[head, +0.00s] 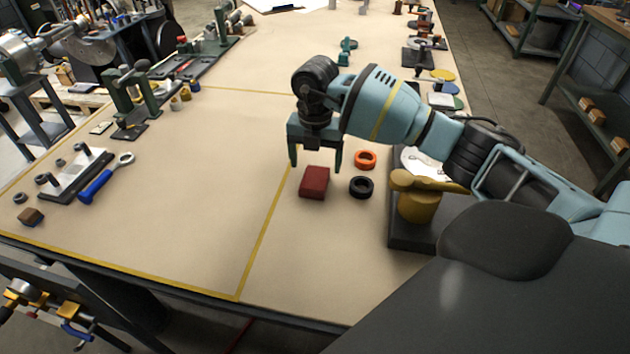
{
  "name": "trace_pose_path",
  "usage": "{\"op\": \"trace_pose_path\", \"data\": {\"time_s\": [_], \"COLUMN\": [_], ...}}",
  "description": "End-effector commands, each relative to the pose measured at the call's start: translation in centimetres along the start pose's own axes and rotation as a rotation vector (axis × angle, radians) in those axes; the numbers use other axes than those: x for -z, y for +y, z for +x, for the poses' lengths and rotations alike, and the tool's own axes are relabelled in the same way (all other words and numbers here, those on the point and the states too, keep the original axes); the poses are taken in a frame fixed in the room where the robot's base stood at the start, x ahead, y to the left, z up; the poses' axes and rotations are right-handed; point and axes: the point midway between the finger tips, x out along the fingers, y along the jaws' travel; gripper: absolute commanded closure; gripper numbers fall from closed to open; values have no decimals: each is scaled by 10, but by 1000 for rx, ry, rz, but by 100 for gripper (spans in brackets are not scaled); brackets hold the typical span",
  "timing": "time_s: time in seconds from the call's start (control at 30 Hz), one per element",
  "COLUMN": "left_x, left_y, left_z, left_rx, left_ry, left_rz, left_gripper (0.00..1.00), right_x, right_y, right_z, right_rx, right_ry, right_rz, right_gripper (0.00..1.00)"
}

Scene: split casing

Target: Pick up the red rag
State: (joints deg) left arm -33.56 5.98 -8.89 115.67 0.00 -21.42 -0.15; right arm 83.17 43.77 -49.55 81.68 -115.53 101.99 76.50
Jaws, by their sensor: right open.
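The red rag (314,182) is a small dark red folded block lying flat on the bench, just right of the yellow line. My right gripper (315,167) is open, with its two fingers pointing down. In the picture its fingertips are just above the rag's upper edge, and no contact shows. How high they are over the bench is hard to tell. The gripper is empty. My left gripper is not in view.
An orange ring (365,159) and a black ring (361,187) lie close to the right of the rag. A brass-coloured part on a dark base (411,234) stands farther right. A blue-handled wrench (106,178) lies at the left. The bench left of the rag is clear.

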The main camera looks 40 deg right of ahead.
Motion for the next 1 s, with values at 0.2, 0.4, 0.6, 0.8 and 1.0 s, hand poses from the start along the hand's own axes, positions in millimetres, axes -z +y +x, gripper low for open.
{"op": "trace_pose_path", "data": {"time_s": [0.2,0.4,0.6,0.8,1.0], "left_x": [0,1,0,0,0], "left_y": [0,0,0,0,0], "left_z": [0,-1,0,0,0], "left_rx": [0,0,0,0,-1], "left_ry": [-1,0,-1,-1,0], "left_rz": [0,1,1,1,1], "left_gripper": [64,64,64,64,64], "right_x": [0,0,0,-1,-1], "right_y": [0,1,1,2,2], "right_z": [7,33,54,57,56], "right_rx": [0,1,0,-1,-1], "right_ry": [1,2,1,-1,0], "right_rz": [0,0,-1,-1,-1], "right_gripper": [20,20,20,20,36]}}
